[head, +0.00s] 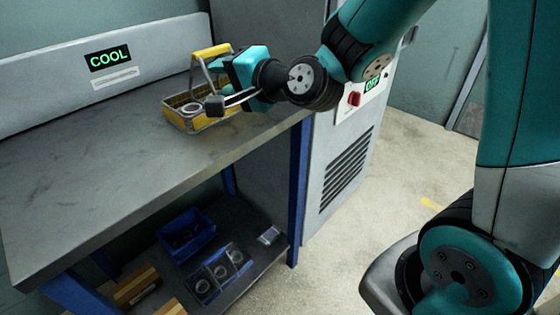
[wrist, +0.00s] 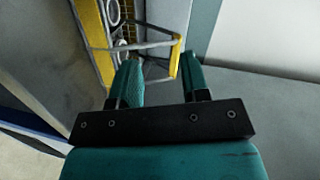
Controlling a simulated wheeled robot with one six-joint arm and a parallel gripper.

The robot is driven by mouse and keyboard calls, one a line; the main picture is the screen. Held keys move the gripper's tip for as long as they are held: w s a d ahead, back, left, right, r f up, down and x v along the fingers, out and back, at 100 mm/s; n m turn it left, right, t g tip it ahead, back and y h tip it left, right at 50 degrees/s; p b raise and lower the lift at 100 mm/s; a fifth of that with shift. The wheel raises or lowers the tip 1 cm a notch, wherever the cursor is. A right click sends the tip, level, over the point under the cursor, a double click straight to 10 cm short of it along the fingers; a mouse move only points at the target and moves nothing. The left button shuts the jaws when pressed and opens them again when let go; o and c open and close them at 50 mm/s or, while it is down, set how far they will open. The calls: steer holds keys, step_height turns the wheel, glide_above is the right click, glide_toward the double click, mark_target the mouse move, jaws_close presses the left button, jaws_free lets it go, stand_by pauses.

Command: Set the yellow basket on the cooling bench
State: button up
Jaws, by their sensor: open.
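Grey rings lie inside the basket. My gripper (head: 217,84) is open beside the raised handle. In the wrist view my gripper (wrist: 160,58) has its fingers apart, and the handle's yellow bar (wrist: 176,58) shows between them near the tips. Contact with the bar cannot be told. The basket's yellow side (wrist: 97,45) shows to the left there.
A grey machine cabinet (head: 343,175) with a red knob and a green OFF display stands right of the bench. The lower shelf holds a blue bin (head: 187,234) and ring parts. The bench top's left and front are clear. Open floor (head: 425,160) lies to the right.

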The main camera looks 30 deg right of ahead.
steer(key=s+a+f+n+g+y, duration=0.1)
steer(key=s+a+n+g+y, duration=0.1)
steer(key=s+a+n+g, duration=0.4)
steer(key=s+d+f+n+g+h, duration=0.1)
steer(key=s+n+g, duration=0.3)
steer(key=s, duration=0.5)
steer(key=s+d+f+n+g+h, duration=0.1)
steer(key=s+d+n+g+h, duration=0.1)
steer(key=s+n, duration=0.6)
steer(key=shift+s+d+g+h, duration=0.2)
steer(key=shift+s+g+h, duration=0.4)
steer(key=shift+s+g, duration=0.5)
steer(key=shift+w, duration=0.15)
